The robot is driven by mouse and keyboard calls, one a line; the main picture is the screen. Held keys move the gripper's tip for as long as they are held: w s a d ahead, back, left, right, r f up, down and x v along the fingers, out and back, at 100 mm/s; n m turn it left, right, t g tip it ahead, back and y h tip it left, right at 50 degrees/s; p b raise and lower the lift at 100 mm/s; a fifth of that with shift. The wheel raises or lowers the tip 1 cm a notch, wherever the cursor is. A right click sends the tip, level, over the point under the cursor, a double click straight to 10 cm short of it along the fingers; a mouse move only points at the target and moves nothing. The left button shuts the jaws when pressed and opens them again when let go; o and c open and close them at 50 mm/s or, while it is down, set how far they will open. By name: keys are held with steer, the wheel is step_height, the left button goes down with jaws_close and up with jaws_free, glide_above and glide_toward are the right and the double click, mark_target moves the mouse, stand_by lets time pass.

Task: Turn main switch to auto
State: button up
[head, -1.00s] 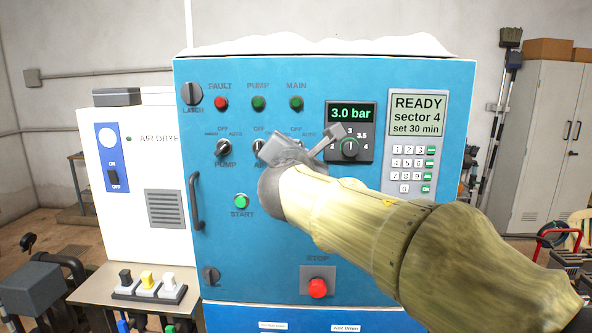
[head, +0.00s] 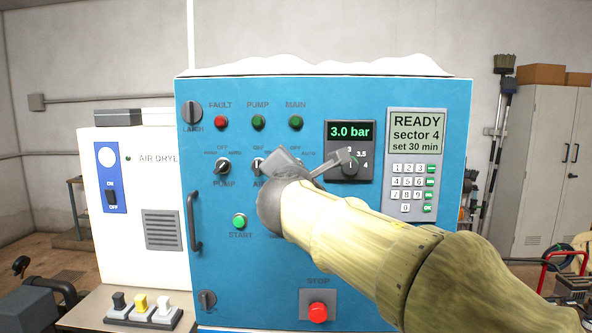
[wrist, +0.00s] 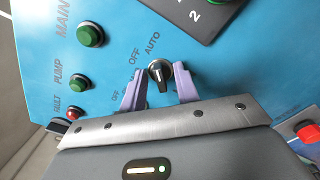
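The blue control panel (head: 265,275) fills the middle of the head view. Its right-hand selector switch, under the MAIN lamp (head: 295,122), is mostly hidden there behind my gripper (head: 290,165). In the wrist view a black switch knob (wrist: 160,73) with OFF and AUTO lettering beside it sits between the two purple fingers of my gripper (wrist: 159,88). The fingers are apart, one on each side of the knob. Whether they touch it is unclear. I cannot read its setting surely.
The pump switch (head: 223,167) is to the left, with the middle switch (head: 258,166) partly covered. The pressure dial (head: 350,163) is close on the right. The green start button (head: 239,221) and red stop button (head: 317,312) are lower down. A handle (head: 193,222) juts out at left.

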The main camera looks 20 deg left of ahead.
steer(key=b+v, duration=0.4)
steer(key=v, duration=1.3)
steer(key=shift+s, duration=0.2)
steer(key=shift+f, duration=0.1)
steer(key=w+d+f+m+g+h+p, duration=0.15)
steer(key=w+d+f+m+g, duration=0.4)
steer(key=f, duration=0.75)
steer(key=w+d+f+m+g+h+p, duration=0.1)
steer(key=w+d+f+m+g+h, duration=0.15)
steer(key=d+f+m, duration=0.7)
steer(key=s+d+f+m+g, duration=0.2)
steer(key=s+d+f+m, duration=0.1)
steer(key=f, duration=0.4)
steer(key=s+d+f+m+g+p, duration=0.1)
steer(key=s+d+f+m+g, duration=0.1)
steer(key=s+d+f+m, duration=0.2)
steer(key=s+d+f+m+g+p, duration=0.1)
steer(key=s+d+f+m+g, duration=0.1)
steer(key=s+d+f+m, duration=0.2)
steer(key=d+f+m, duration=0.3)
steer(key=f, duration=0.4)
steer(key=shift+s+d+f+m+g, duration=0.2)
steer(key=shift+s+f+m+g, duration=0.1)
steer(key=shift+g, duration=0.1)
